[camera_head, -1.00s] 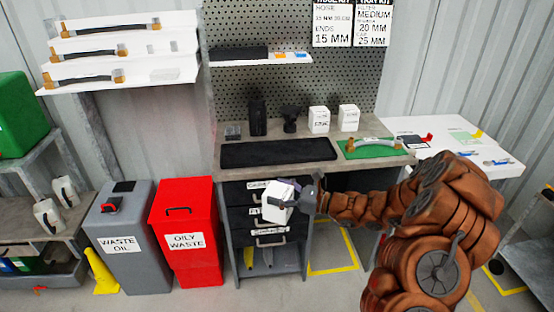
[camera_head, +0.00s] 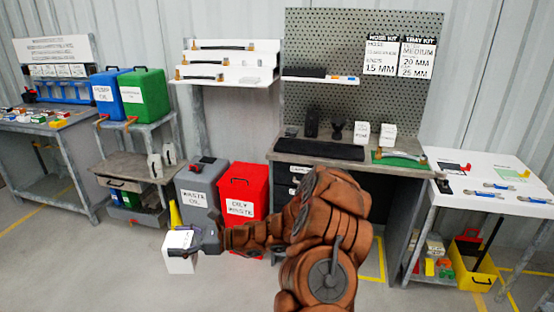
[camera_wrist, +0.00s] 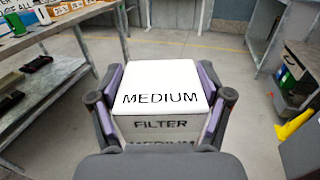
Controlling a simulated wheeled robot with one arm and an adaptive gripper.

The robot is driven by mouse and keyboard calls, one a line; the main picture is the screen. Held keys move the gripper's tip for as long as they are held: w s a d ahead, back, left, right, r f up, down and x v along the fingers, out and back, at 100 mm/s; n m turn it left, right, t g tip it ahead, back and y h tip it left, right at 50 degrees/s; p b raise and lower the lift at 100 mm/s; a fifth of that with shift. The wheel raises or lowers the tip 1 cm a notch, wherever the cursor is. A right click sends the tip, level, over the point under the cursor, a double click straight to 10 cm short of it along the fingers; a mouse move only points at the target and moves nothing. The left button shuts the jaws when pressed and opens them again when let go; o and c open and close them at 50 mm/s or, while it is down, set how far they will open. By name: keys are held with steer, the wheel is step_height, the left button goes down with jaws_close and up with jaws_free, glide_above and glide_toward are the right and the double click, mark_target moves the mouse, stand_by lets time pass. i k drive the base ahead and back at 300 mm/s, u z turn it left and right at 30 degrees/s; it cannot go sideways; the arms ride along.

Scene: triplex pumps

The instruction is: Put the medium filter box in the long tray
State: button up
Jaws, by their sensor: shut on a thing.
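The medium filter box (camera_head: 178,265) is a white box in front of the waste bins in the head view. In the wrist view the box (camera_wrist: 158,90) fills the middle, its label reading MEDIUM FILTER. My gripper (camera_head: 196,238) is shut on it, with fingers against its left and right sides, and holds it above the floor. A long black tray (camera_head: 318,149) lies on the grey workbench, to the right of and behind my gripper. It looks empty. My arm hides part of the bench front.
The grey waste oil bin (camera_head: 199,200) and red oily waste bin (camera_head: 243,196) stand left of the bench. Two white boxes (camera_head: 362,133), dark items and a green mat (camera_head: 399,158) share the benchtop. A white table (camera_head: 490,175) stands right. Floor at front left is clear.

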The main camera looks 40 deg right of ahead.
mark_target(287, 147)
steer(key=u, duration=0.8)
steer(key=i, duration=1.7)
steer(key=z, duration=0.7)
steer(key=i, duration=0.95)
steer(key=z, duration=1.35)
steer(key=i, duration=0.5)
steer(key=z, duration=0.45)
